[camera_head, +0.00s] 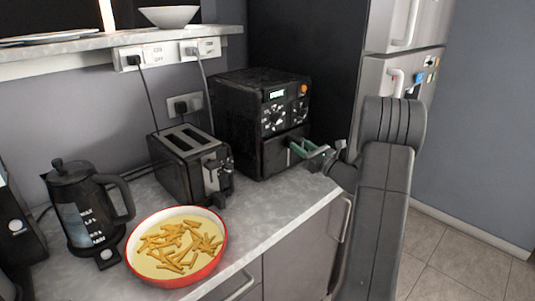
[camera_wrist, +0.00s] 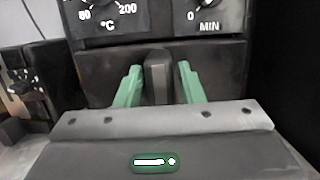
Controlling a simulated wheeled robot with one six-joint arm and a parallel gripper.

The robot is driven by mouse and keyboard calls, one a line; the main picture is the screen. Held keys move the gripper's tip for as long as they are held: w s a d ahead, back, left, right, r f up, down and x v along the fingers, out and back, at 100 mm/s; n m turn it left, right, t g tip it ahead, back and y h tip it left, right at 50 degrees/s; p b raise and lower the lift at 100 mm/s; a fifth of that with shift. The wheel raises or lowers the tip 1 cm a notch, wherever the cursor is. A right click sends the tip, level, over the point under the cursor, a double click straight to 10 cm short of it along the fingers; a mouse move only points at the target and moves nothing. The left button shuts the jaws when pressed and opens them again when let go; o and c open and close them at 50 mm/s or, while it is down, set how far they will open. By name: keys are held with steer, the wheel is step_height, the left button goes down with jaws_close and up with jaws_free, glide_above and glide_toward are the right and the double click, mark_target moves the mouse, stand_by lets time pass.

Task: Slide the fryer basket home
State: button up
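The black air fryer (camera_head: 236,108) stands at the back right of the counter. Its basket front (camera_head: 274,158) is below the control panel and looks close to flush with the body; any small gap is hard to judge. The dark upright basket handle (camera_wrist: 158,77) is central in the wrist view. My gripper (camera_head: 298,149) is at the basket front. In the wrist view its green fingers (camera_wrist: 160,82) stand either side of the handle, with narrow gaps showing on both sides, so it looks open around the handle rather than clamped.
A black toaster (camera_head: 183,165) stands left of the fryer. A red-rimmed bowl of fries (camera_head: 216,258) and a black kettle (camera_head: 85,207) are further left on the counter. A fridge (camera_head: 400,75) stands behind my arm. Floor at the right is clear.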

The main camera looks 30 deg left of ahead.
steer(key=shift+o, duration=1.3)
steer(key=shift+f, duration=0.1)
steer(key=b+v, duration=0.2)
steer(key=v, duration=1.2)
steer(key=shift+a, duration=0.1)
steer(key=p+x, duration=0.2)
steer(key=x, duration=1.2)
steer(key=shift+d, duration=0.3)
